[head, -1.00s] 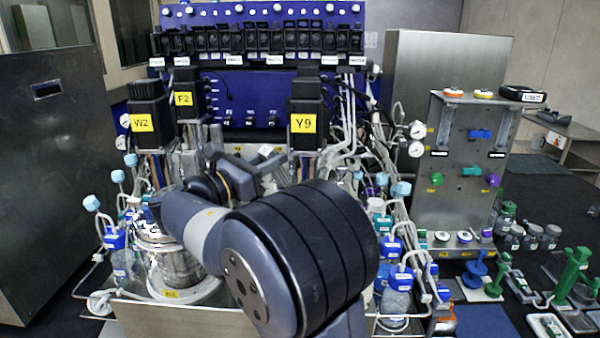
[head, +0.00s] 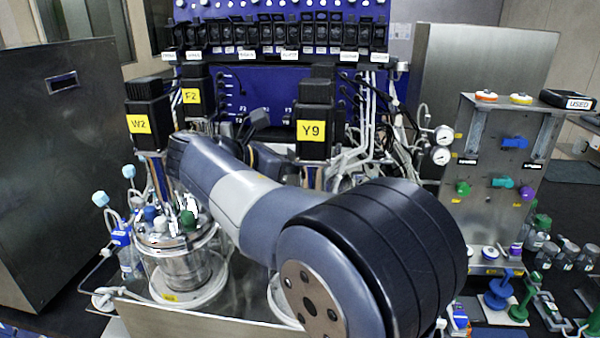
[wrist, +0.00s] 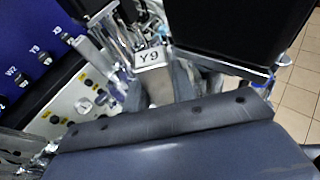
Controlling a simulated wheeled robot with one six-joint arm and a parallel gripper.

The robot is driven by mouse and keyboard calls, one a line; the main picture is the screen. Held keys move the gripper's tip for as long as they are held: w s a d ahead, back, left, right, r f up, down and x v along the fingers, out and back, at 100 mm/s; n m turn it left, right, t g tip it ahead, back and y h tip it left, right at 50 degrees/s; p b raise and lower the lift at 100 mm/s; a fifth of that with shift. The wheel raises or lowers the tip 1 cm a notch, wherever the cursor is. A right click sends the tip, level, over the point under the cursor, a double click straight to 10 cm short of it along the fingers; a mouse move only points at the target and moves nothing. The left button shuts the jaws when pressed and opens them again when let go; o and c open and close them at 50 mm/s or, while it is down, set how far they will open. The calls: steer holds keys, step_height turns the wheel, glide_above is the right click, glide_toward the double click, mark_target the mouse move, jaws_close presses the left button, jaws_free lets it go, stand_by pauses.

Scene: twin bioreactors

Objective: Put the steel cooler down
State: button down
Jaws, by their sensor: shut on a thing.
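In the wrist view, the steel cooler (wrist: 158,88) is a bright metal block with a white tag reading Y9 on its top. My gripper (wrist: 160,92) is shut on it, with a blue-grey finger on each side. The cooler's lower end is hidden behind the dark gripper body. In the head view, my arm crosses in front of the reactors, and I cannot make out the gripper's fingers or the cooler.
The black motor with the yellow Y9 tag (head: 315,125) stands close behind my arm. A steel panel with valves (head: 500,170) stands at right. Tubes crowd the middle.

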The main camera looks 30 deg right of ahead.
steer(key=shift+a+f, duration=0.15)
steer(key=shift+f, duration=0.75)
steer(key=shift+w, duration=0.2)
steer(key=shift+s+r, duration=0.1)
steer(key=c, duration=1.5)
jaws_free()
steer(key=shift+o, duration=0.2)
steer(key=b+v, duration=0.1)
steer(key=v, duration=1)
steer(key=shift+a+r, duration=0.25)
steer(key=shift+a, duration=0.05)
steer(key=shift+s, duration=0.1)
